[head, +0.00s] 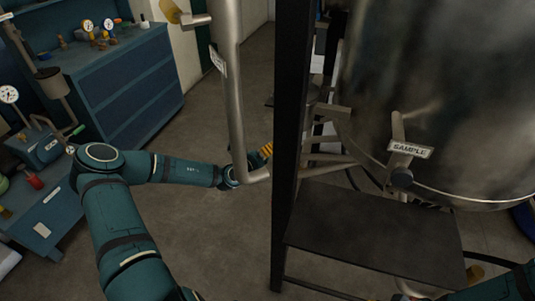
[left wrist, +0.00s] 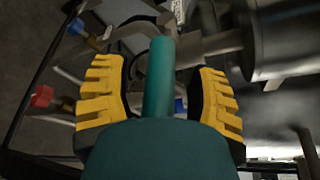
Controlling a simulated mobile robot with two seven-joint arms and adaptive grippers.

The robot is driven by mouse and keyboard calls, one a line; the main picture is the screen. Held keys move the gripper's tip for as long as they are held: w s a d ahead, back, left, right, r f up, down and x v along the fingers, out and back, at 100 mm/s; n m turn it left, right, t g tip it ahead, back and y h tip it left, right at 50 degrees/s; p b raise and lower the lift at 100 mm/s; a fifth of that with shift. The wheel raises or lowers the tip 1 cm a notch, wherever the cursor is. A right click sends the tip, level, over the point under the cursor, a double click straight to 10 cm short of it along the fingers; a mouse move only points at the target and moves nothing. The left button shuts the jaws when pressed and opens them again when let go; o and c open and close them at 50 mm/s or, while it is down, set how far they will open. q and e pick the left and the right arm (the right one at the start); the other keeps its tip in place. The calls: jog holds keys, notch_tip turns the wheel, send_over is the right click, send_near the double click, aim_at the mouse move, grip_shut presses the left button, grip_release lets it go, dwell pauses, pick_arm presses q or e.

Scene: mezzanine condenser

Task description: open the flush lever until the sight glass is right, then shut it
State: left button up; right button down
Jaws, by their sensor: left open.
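My left gripper (head: 265,151) reaches in at the lower end of a steel vertical pipe (head: 233,100), partly behind the black post. In the left wrist view its two yellow fingers (left wrist: 158,95) stand wide apart. A teal round bar (left wrist: 160,70) lies between them, with a gap on each side; I cannot tell whether it is the flush lever's grip. Red (left wrist: 42,96) and blue (left wrist: 75,27) valve handles show beyond the fingers. I cannot make out the sight glass. My right gripper is not in view.
A black post (head: 291,130) stands in front of a large steel tank (head: 440,80). A SAMPLE tag (head: 409,150) hangs at a tank valve. A dark step plate (head: 375,230) lies below. A blue cabinet (head: 125,85) with gauges stands left. Floor between is clear.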

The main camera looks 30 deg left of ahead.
pick_arm(q)
jog(key=shift+o, duration=0.2)
grip_shut()
